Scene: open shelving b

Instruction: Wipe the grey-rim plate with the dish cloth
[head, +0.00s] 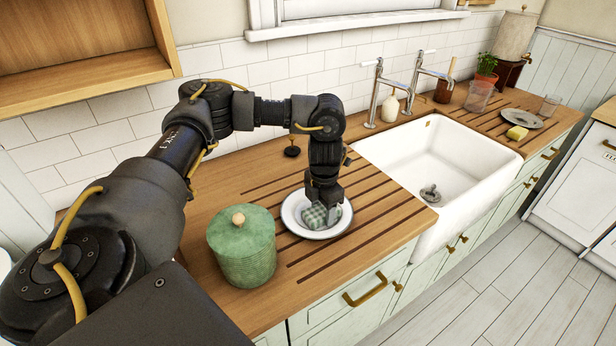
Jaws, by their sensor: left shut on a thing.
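The grey-rim plate (294,223) is white with a grey rim and lies flat on the grooved wooden counter, left of the sink. The dish cloth (318,216) is a bunched green and white checked cloth over the plate's middle. My left gripper (325,204) points down over the plate and is shut on the dish cloth. The cloth appears to touch the plate, though the gripper hides part of both. My right gripper is out of view.
A green ribbed canister (243,250) with a wooden knob stands close left of the plate. A white sink (435,170) with taps (376,93) lies to the right. Beyond it are a grey plate (522,118), a yellow sponge (517,133) and clear cups (479,96). A wooden shelf (85,45) hangs upper left.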

